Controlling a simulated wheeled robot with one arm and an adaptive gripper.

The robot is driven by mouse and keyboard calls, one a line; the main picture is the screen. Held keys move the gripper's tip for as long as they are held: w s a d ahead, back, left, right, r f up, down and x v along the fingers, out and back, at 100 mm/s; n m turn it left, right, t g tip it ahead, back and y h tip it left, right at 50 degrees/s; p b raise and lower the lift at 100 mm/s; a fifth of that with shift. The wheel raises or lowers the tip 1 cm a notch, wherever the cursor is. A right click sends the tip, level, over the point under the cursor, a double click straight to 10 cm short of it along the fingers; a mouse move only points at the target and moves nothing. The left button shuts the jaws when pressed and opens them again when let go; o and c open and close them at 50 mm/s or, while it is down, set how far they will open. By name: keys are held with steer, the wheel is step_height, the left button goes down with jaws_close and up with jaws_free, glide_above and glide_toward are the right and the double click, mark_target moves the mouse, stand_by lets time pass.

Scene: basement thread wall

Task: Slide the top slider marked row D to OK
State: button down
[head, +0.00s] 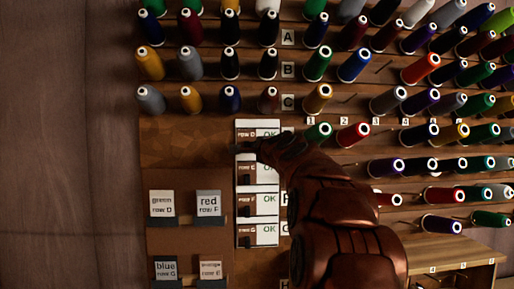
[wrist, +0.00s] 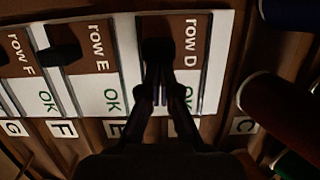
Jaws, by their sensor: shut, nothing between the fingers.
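The row D slider panel (head: 260,124) is the top one of a white and brown column of sliders in the head view. In the wrist view its label reads "row D" (wrist: 190,42), with a green OK below that my gripper partly covers. The dark slider knob (wrist: 157,47) sits beside the label, at the end away from OK. My gripper (wrist: 158,72) is shut and empty, its tips at the knob's OK-side edge; I cannot tell whether they touch. In the head view my gripper (head: 246,147) reaches in from the right and hides the knob.
The row E slider (wrist: 90,50) is directly beside row D, its knob also at the label end. Thread spools (head: 318,132) on pegs fill the wall above and right. Label cards (head: 209,205) stand at lower left. A large dark spool (wrist: 280,105) is close by.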

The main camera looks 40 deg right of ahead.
steer(key=s+b, duration=0.2)
steer(key=s, duration=0.9)
steer(key=shift+s+a, duration=0.35)
steer(key=shift+a, duration=0.05)
stand_by(0.5)
